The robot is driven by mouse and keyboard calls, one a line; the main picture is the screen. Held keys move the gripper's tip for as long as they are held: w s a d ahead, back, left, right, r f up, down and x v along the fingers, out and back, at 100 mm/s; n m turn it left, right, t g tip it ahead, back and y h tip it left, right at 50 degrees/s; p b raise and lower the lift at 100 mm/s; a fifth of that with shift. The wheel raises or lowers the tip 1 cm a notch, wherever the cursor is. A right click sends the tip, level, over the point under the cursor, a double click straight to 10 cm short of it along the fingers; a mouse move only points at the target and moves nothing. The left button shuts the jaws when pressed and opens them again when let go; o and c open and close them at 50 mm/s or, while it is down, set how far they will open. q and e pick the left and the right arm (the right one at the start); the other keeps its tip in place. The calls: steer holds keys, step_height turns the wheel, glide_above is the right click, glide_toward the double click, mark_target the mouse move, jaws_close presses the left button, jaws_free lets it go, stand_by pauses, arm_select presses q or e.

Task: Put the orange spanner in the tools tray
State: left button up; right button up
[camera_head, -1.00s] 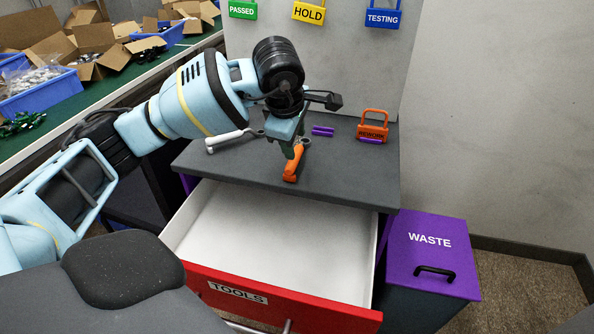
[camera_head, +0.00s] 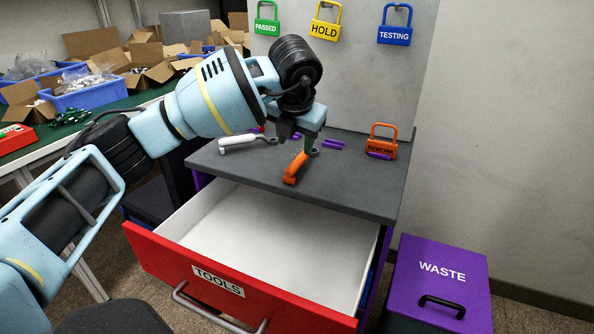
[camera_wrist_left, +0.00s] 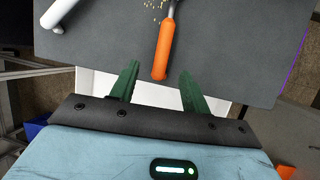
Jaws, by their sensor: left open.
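The orange spanner (camera_head: 295,168) lies on the dark grey worktop near its front edge, above the open drawer. Its orange handle (camera_wrist_left: 164,47) points toward my gripper in the left wrist view. The tools tray (camera_head: 260,229) is a pulled-out drawer with a white inside and a red front labelled TOOLS; it looks empty. My left gripper (camera_head: 296,139) is open and empty over the worktop, close to the spanner. In the wrist view its green fingertips (camera_wrist_left: 160,70) stand either side of the handle's end; the height gap is unclear. My right gripper is not in view.
A white-handled tool (camera_head: 245,140) lies left of the spanner. Purple pieces (camera_head: 333,144) and an orange REWORK padlock (camera_head: 382,140) are to the right. A purple WASTE bin (camera_head: 440,275) stands right of the drawer. Several padlocks hang on the back panel.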

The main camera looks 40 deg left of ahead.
mark_target(297, 160)
arm_select(q)
steer(key=shift+x, duration=1.2)
steer(key=shift+w+d+x, duration=0.1)
steer(key=shift+w+x, duration=0.05)
steer(key=shift+x, duration=1.25)
steer(key=shift+w+d+x, duration=0.1)
steer(key=shift+d+x, duration=0.05)
steer(key=shift+x, duration=1.25)
steer(key=shift+r, duration=0.1)
steer(key=shift+c, duration=0.5)
jaws_close()
